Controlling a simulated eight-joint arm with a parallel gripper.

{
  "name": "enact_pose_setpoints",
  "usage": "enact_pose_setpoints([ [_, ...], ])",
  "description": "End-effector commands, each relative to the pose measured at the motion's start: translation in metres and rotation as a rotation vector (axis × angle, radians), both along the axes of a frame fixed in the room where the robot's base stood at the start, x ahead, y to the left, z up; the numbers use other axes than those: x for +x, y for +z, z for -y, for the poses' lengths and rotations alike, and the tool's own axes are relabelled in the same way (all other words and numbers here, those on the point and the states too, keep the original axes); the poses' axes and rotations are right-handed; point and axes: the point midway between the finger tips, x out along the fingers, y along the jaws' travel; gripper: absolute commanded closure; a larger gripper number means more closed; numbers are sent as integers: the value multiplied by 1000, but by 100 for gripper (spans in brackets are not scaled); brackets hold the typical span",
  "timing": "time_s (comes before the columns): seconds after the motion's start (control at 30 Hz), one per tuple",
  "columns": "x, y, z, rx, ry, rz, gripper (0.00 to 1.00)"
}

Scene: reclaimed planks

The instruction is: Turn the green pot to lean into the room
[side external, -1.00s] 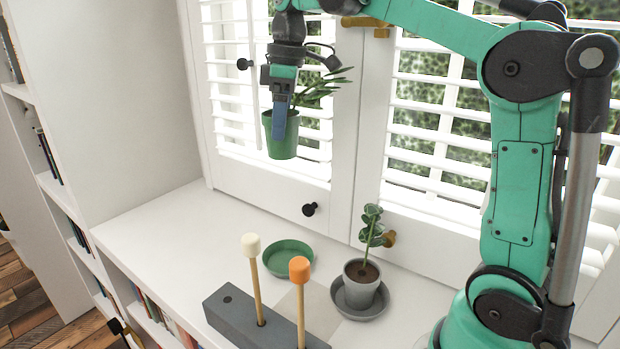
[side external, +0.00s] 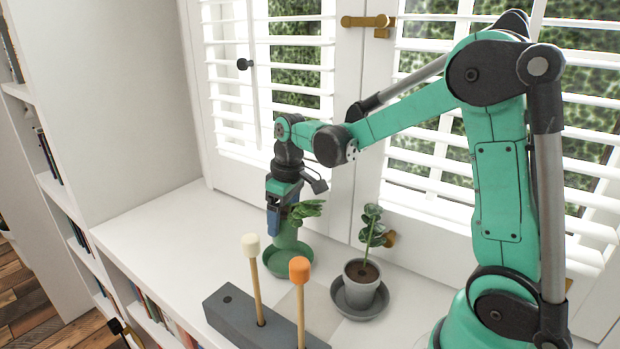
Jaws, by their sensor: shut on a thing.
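The green pot (side external: 287,237) is upright at the green saucer (side external: 304,270) on the white sill. I cannot tell whether its base touches the saucer. Its leafy plant (side external: 307,209) points to the right in the picture. My gripper (side external: 274,218) is above the pot, pointing down, with its blue fingers shut on the pot's left side. The fingers hide part of the pot's rim.
A grey pot (side external: 361,283) with a round-leaved plant stands on a grey saucer to the right. In front, a grey block (side external: 233,307) holds upright sticks with a white cap (side external: 250,245) and an orange cap (side external: 299,268). White shutters (side external: 270,110) rise behind.

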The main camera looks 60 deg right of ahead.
Motion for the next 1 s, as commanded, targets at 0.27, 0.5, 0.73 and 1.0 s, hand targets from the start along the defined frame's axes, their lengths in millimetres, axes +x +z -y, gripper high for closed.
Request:
enact_pose_setpoints([
  [0.27,-6,-19,-1,0,-37,1,100],
  [0.5,-6,-34,-1,0,-35,2,100],
  [0.73,-6,-43,-1,1,-35,3,100],
  [1.0,-6,-44,-1,1,-34,3,100],
])
